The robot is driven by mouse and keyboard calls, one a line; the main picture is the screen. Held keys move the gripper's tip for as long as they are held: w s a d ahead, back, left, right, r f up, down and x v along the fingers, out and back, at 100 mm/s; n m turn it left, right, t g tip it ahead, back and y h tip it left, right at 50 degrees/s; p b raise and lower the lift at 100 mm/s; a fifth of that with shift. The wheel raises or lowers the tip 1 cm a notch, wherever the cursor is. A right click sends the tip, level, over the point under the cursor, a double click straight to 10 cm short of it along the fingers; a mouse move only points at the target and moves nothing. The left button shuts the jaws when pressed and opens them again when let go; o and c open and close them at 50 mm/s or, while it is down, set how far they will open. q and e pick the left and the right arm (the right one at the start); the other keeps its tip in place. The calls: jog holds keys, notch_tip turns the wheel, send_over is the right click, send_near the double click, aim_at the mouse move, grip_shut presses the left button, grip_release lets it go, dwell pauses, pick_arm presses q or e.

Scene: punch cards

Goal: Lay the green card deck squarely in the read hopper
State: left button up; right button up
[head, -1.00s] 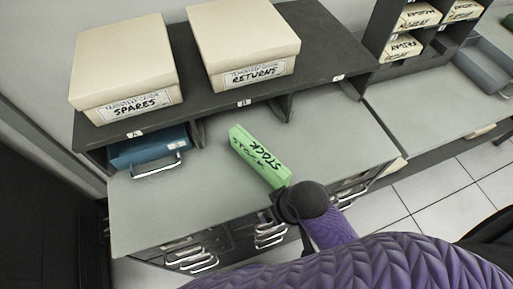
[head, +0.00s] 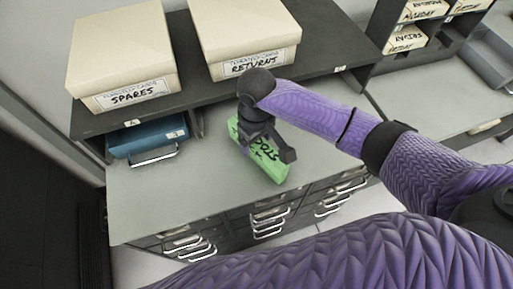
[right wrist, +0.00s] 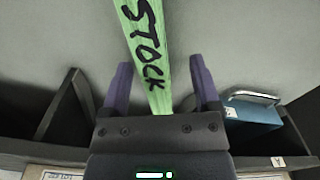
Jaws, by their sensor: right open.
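The green card deck (head: 270,168), marked STOCK, lies at a slant on the grey counter in front of the shelf. My right gripper (head: 263,146) is over it and hides part of it in the head view. In the right wrist view my right gripper (right wrist: 158,72) is open, with one purple finger on each side of the deck (right wrist: 146,40) and gaps between. The deck lies slightly tilted relative to the fingers. I cannot pick out the read hopper for sure; a grey open tray (head: 484,66) stands at the far right. My left gripper is not in view.
Cream boxes marked SPARES (head: 122,60) and RETURNS (head: 243,35) stand on the dark shelf (head: 200,112). A blue box with a metal handle (head: 148,142) sits in the left compartment, also in the right wrist view (right wrist: 252,112). The counter (head: 165,195) left of the deck is clear.

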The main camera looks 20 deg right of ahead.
jog(key=f, duration=0.1)
jog(key=f+b, duration=0.1)
jog(key=f, duration=0.1)
jog(key=d+f, duration=0.1)
jog(key=f, duration=0.1)
jog(key=shift+s, duration=0.1)
jog(key=shift+f+b, duration=0.2)
jog(key=shift+b, duration=0.1)
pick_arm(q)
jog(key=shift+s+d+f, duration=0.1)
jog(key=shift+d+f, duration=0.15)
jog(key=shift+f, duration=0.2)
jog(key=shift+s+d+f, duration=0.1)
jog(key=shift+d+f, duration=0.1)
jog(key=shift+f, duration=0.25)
pick_arm(e)
jog(key=shift+r, duration=0.1)
jog(key=c, duration=0.9)
grip_shut()
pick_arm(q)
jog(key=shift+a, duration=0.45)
